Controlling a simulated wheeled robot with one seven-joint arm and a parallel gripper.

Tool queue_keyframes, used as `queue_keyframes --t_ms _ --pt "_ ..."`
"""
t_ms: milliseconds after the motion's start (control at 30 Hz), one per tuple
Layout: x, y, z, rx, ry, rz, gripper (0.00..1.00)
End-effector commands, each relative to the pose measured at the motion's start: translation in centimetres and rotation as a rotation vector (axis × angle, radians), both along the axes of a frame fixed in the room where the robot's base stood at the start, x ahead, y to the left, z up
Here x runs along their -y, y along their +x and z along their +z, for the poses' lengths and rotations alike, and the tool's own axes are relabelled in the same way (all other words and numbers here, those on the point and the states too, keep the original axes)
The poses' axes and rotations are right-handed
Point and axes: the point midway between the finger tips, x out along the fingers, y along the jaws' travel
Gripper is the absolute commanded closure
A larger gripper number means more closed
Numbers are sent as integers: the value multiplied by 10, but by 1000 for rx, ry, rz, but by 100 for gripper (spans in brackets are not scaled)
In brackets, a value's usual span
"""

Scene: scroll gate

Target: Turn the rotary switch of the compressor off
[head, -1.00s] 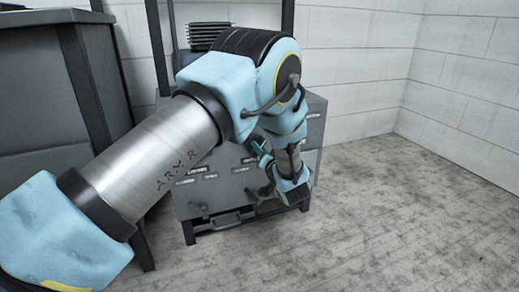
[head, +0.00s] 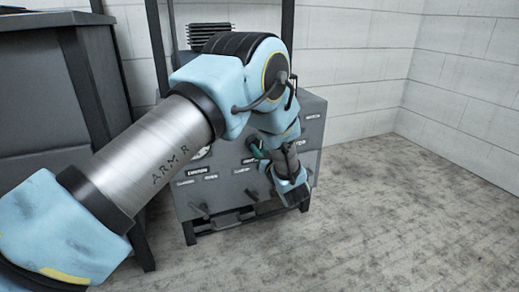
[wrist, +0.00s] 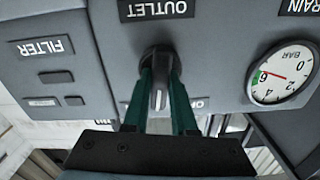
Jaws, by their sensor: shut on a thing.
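The compressor (head: 228,188) is a grey cabinet with a labelled front panel, partly hidden behind my arm in the head view. In the wrist view its panel appears upside down. The rotary switch (wrist: 159,98) is a grey knob with a pale pointer strip on a dark round base. My gripper (wrist: 160,82) has its two green fingers closed on either side of the knob. A label beside the right finger is partly covered; only its first letters show. In the head view my gripper (head: 257,149) is at the panel, and the switch is hidden there.
A pressure gauge (wrist: 282,74) is right of the switch in the wrist view; a FILTER label (wrist: 41,46) is at left and an OUTLET label (wrist: 157,9) above. Dark levers (head: 199,209) stick out low on the cabinet. Floor at right is clear.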

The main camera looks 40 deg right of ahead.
Motion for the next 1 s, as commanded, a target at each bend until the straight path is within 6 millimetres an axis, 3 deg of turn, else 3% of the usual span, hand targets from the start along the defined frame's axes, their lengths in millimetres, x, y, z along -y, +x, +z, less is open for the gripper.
queue_keyframes --t_ms 600,1000 --pt "-2 0 -3 -204 -514 2 100" --pt "-1 -1 -3 -275 -693 0 100"
